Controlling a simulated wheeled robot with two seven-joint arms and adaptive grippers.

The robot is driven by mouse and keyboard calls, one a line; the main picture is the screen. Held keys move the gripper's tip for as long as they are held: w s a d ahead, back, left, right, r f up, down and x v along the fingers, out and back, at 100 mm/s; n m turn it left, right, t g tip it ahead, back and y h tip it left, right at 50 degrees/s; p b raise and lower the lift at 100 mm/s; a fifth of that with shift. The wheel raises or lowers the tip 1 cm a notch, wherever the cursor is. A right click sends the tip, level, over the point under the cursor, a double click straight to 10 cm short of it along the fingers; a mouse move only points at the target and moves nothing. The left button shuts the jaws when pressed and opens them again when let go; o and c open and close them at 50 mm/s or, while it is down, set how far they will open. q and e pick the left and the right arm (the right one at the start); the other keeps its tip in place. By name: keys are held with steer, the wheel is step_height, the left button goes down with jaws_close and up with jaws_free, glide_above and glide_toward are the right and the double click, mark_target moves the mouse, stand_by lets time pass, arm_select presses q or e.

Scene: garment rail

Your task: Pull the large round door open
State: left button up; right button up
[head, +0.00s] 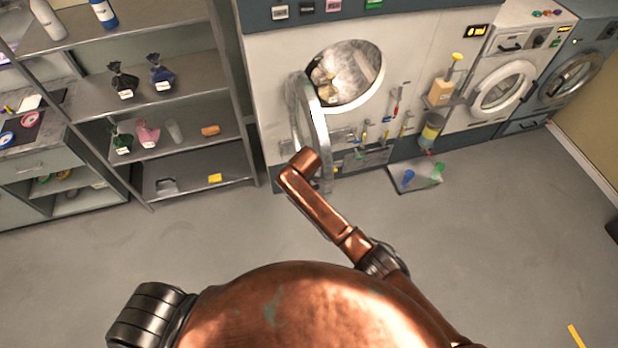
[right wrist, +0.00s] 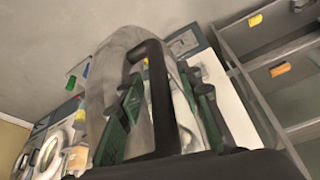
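The large round door (head: 309,125) is hinged on the big white washing machine (head: 270,80) and stands swung out from the opening (head: 345,75), seen nearly edge-on. White laundry shows in the opening. My right arm reaches up to the door's lower edge; its gripper is hidden behind the arm in the head view. In the right wrist view, the green fingers of my right gripper (right wrist: 165,95) are spread on both sides of a dark curved bar (right wrist: 157,85), which looks like the door's handle. Gaps seem to show beside it. The grey door (right wrist: 108,75) is behind. My left gripper is out of view.
A metal shelf unit (head: 190,115) with bottles and bags stands to the left. Smaller washers (head: 500,85) stand on the right. A tray (head: 415,177) with coloured items lies on the floor right of the door. The floor in front is clear.

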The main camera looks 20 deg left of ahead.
steer(key=v, duration=0.7)
steer(key=shift+r, duration=0.2)
steer(key=shift+s, duration=0.1)
